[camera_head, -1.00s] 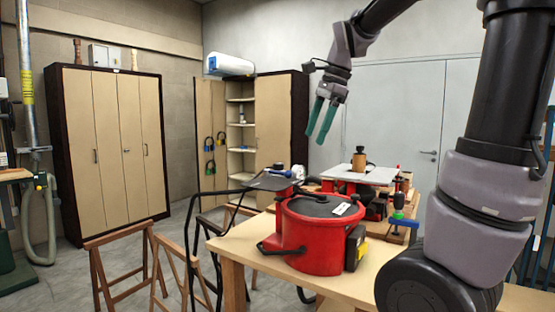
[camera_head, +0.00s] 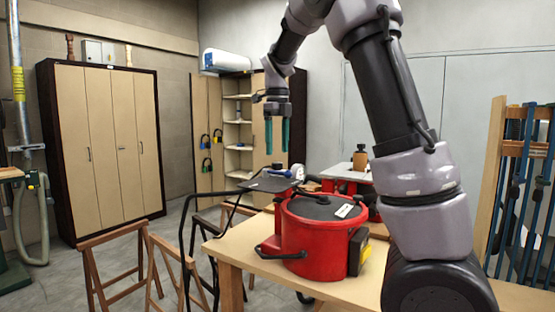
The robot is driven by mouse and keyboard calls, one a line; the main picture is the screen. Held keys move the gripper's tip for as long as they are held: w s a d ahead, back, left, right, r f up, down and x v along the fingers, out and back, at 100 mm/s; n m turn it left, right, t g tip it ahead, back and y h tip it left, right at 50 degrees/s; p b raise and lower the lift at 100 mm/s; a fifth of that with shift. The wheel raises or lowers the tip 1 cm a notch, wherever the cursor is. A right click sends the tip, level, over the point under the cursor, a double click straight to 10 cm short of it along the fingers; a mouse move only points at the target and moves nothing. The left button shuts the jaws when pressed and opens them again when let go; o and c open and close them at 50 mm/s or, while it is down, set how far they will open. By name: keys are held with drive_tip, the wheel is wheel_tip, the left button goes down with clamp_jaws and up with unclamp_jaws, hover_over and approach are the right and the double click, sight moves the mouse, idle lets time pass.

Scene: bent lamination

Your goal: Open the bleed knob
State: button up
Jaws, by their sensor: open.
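A red round pot (camera_head: 305,238) with a dark lid (camera_head: 318,207) stands on the wooden table. I cannot tell for sure which part is the bleed knob; a small dark knob-like piece with blue (camera_head: 277,167) shows behind the pot, by a flat black plate (camera_head: 268,184). My gripper (camera_head: 277,148) is open and empty, its two green fingers pointing straight down. In the picture it hangs just above that piece, apart from the pot; the depth between them is unclear.
The wooden table (camera_head: 238,254) also bears a machine with a pale top (camera_head: 345,174), partly hidden by my arm. Wooden trestles (camera_head: 118,232) stand at the left. Clamps (camera_head: 528,180) hang on a rack at the right. Cabinets (camera_head: 100,150) line the back.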

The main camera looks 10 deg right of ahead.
sight(277, 166)
drive_tip(key=shift+f, duration=2.1)
clamp_jaws()
